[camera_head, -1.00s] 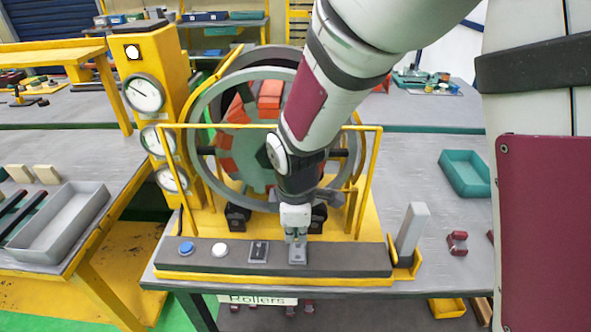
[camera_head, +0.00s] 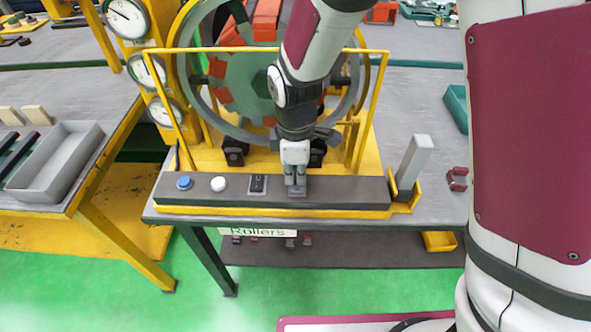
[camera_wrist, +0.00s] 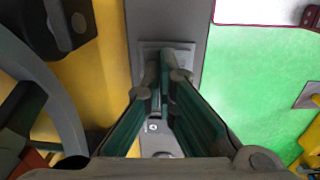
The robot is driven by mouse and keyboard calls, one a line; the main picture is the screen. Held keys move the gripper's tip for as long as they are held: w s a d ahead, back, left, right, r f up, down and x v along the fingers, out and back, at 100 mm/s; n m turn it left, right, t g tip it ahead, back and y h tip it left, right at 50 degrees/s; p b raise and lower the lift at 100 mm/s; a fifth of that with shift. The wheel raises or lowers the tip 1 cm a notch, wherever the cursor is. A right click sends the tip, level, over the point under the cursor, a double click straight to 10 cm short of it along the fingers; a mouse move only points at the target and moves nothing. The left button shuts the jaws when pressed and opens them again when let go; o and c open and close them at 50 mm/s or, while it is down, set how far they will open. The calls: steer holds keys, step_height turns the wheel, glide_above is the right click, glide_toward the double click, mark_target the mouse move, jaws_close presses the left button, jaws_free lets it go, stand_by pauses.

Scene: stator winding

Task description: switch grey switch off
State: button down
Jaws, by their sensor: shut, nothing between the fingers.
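The grey switch (camera_head: 297,193) is on the dark control panel (camera_head: 345,190), right of the black switch (camera_head: 257,184). Only the edge of its plate shows in the head view, below my gripper (camera_head: 296,181). In the wrist view the switch plate (camera_wrist: 186,52) lies under and around my fingertips (camera_wrist: 165,76). My fingers are shut with nothing held, pointing down at the switch. They hide most of its lever, so I cannot tell its position or whether I touch it.
A blue button (camera_head: 184,182) and a white button (camera_head: 218,184) sit on the panel's left. A yellow frame (camera_head: 380,110) stands behind, before the large stator ring (camera_head: 190,95). A grey block (camera_head: 414,160) stands upright at the panel's right end.

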steer(key=shift+w+d+f+g, duration=0.1)
steer(key=shift+w+f+g, duration=0.2)
steer(key=shift+f+g, duration=0.1)
steer(key=shift+s+r, duration=0.15)
steer(key=shift+s, duration=0.25)
steer(key=shift+s+p, duration=0.3)
steer(key=shift+s, duration=0.55)
steer(key=shift+a+r+p, duration=0.2)
steer(key=shift+r+p, duration=0.15)
step_height(320, 180, up, 14)
steer(key=w+p, duration=0.1)
steer(key=w, duration=0.1)
